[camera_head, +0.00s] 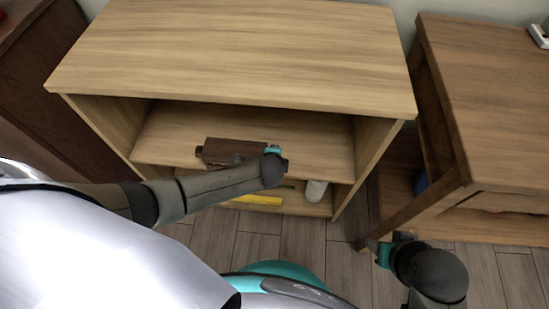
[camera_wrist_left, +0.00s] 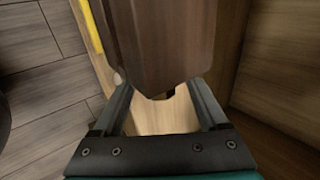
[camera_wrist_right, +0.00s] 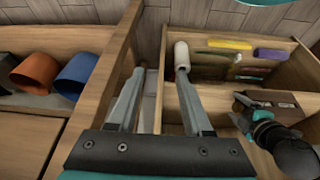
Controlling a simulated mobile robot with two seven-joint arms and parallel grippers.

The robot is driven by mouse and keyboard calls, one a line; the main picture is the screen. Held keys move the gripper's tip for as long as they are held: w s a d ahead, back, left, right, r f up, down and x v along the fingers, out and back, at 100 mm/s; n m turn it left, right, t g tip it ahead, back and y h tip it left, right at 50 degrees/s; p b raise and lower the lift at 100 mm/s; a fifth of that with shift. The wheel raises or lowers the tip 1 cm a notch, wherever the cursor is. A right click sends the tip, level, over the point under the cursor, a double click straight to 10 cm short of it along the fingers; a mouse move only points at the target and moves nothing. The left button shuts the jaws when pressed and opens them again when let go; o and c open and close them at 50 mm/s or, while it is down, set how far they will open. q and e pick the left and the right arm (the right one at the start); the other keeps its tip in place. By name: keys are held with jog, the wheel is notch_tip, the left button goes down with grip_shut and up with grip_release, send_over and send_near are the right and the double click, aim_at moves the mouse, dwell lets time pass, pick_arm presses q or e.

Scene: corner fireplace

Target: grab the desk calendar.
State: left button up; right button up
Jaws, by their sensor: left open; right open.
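A dark brown wooden block, which looks to be the desk calendar (camera_head: 232,149), lies on the middle shelf of the light wood bookcase. My left gripper (camera_wrist_left: 160,100) is open, with the calendar (camera_wrist_left: 160,40) close in front of and partly between its fingers. Whether they touch it cannot be told. In the head view the left hand is at the calendar's right end, its fingers mostly hidden. The calendar also shows in the right wrist view (camera_wrist_right: 278,98), beside the left hand. My right gripper (camera_wrist_right: 158,88) is open and empty, low between the bookcase and the brown table.
The bookcase top (camera_head: 240,50) overhangs the shelf. A yellow thing (camera_head: 258,200) and a white cylinder (camera_head: 316,190) are on the lower shelf. The brown table (camera_head: 490,90) stands right; orange (camera_wrist_right: 34,72) and blue (camera_wrist_right: 76,74) cups lie in it. The floor (camera_head: 300,245) in front is clear.

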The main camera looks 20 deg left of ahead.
pick_arm(q)
jog(key=shift+s+r, duration=0.15)
jog(key=p+v, duration=0.9)
jog(key=v, duration=0.5)
jog(key=shift+s+r+p, duration=0.25)
jog(key=shift+r+p, duration=0.1)
pick_arm(e)
jog(key=s+d+f+g, duration=0.1)
jog(key=s+f, duration=0.3)
jog(key=f, duration=0.4)
jog(key=s+d+f+g, duration=0.1)
jog(key=s+d+f, duration=0.2)
jog(key=f, duration=0.6)
jog(key=shift+s+d+f+h, duration=0.2)
jog(key=shift+s+d+h, duration=0.15)
jog(key=shift+s, duration=0.55)
pick_arm(q)
jog(key=shift+d, duration=0.1)
pick_arm(e)
jog(key=shift+o, duration=0.2)
